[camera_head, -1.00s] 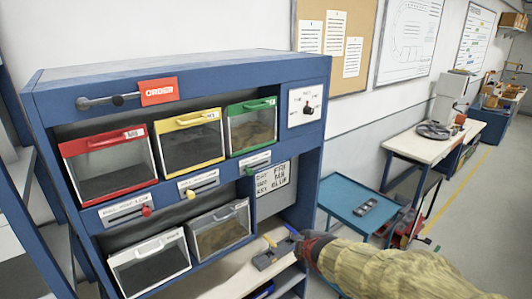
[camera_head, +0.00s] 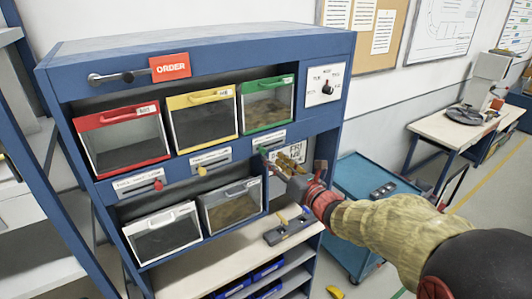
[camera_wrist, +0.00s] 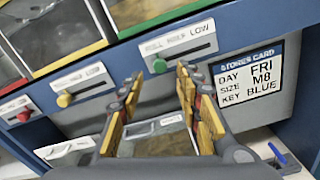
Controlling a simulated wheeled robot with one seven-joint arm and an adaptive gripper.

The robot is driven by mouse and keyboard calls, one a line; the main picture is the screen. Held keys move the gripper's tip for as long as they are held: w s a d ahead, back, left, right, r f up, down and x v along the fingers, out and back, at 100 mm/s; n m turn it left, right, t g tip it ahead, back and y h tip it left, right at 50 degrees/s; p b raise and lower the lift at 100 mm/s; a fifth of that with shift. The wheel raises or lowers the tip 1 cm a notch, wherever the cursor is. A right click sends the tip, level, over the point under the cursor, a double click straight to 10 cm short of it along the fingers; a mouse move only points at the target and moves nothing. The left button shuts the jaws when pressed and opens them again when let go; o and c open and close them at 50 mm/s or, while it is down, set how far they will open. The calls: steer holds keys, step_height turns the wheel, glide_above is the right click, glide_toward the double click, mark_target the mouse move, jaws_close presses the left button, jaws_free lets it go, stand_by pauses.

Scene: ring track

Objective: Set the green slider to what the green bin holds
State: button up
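The green bin (camera_head: 267,104) is at the top right of the rack, with brown contents behind its clear front; the exact level is hard to tell. In the head view my gripper (camera_head: 291,161) is just right of the knob (camera_head: 263,151).
The red bin (camera_head: 123,140) and yellow bin (camera_head: 202,118) have their own sliders below. A stores card (camera_wrist: 251,74) reads FRI, M8, BLUE. A rotary dial (camera_head: 326,85) is at the upper right. A blue cart (camera_head: 365,180) stands right.

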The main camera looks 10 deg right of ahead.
mark_target(264, 153)
steer(key=p+x, duration=0.1)
steer(key=x, duration=0.5)
steer(key=shift+c, duration=0.9)
jaws_close()
